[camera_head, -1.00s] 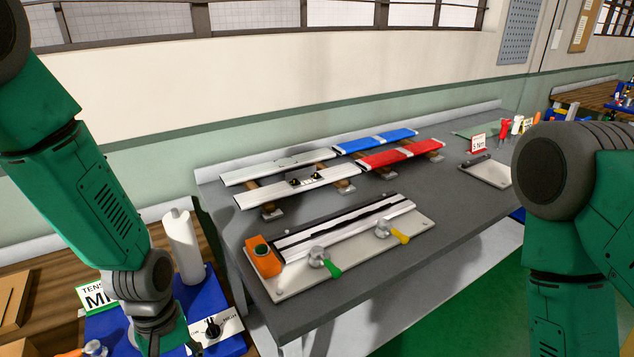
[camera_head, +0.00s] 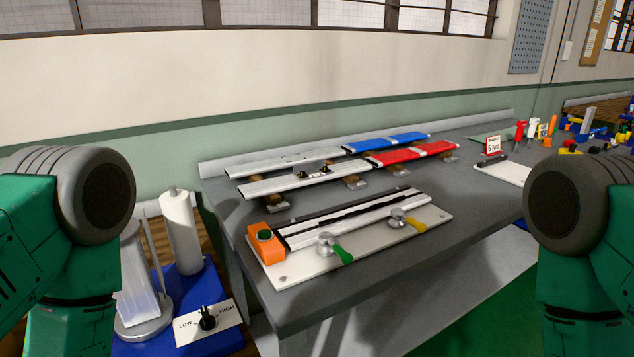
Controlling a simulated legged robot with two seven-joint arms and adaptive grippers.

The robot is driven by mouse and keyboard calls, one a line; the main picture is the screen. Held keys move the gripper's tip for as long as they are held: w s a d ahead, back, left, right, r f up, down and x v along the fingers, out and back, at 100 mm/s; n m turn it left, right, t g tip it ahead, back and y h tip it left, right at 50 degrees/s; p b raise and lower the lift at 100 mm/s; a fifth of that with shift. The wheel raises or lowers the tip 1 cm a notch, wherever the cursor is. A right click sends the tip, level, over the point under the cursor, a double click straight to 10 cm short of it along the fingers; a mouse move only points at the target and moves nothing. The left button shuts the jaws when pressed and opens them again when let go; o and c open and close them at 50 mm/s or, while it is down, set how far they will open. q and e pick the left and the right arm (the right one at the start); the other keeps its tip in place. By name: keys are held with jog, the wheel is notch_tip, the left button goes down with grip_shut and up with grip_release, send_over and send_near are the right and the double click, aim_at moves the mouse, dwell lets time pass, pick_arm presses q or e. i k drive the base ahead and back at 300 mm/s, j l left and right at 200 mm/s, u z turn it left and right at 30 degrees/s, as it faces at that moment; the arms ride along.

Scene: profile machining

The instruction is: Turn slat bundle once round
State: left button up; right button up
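A pale bundle of upright slats (camera_head: 143,292), apparently the slat bundle, stands at the lower left, partly hidden behind my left arm. It is on a round grey plate (camera_head: 158,326) over a blue base (camera_head: 182,278). A white roll (camera_head: 180,235) stands upright behind it on the same base. Neither gripper shows. Only green upper links and dark grey joints of my two arms are in view, at the left and right edges.
A LOW/HIGH knob panel (camera_head: 207,321) is at the base's front. White, blue (camera_head: 390,142) and red (camera_head: 415,154) profiles lie on supports behind.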

aim_at(144, 312)
jog(key=j+u, duration=0.2)
jog(key=u, duration=0.8)
jog(key=i+l, duration=0.05)
